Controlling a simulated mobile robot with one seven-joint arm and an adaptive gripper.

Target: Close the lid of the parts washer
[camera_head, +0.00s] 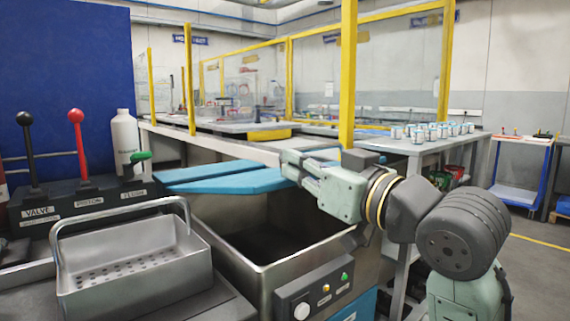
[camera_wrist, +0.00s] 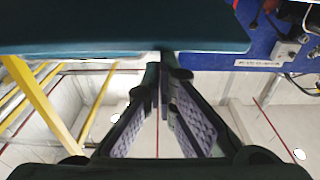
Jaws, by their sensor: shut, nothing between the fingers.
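The parts washer is a steel tub (camera_head: 330,249) whose dark inside shows from above. Its blue lid (camera_head: 225,182) is at the back of the tub, leaving the front of the opening uncovered; its exact angle is hard to tell. My gripper (camera_head: 290,163) is shut and empty at the right end of the lid. In the wrist view the closed fingertips (camera_wrist: 168,60) meet the edge of a dark teal surface (camera_wrist: 110,30), apparently the lid; I cannot tell whether they touch it.
A perforated steel basket (camera_head: 130,270) stands left of the tub, before levers and a white bottle (camera_head: 124,140). A control panel (camera_head: 322,290) is on the tub's front. Yellow posts (camera_head: 347,75) rise behind my gripper. A table with several cans (camera_head: 430,132) is at right.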

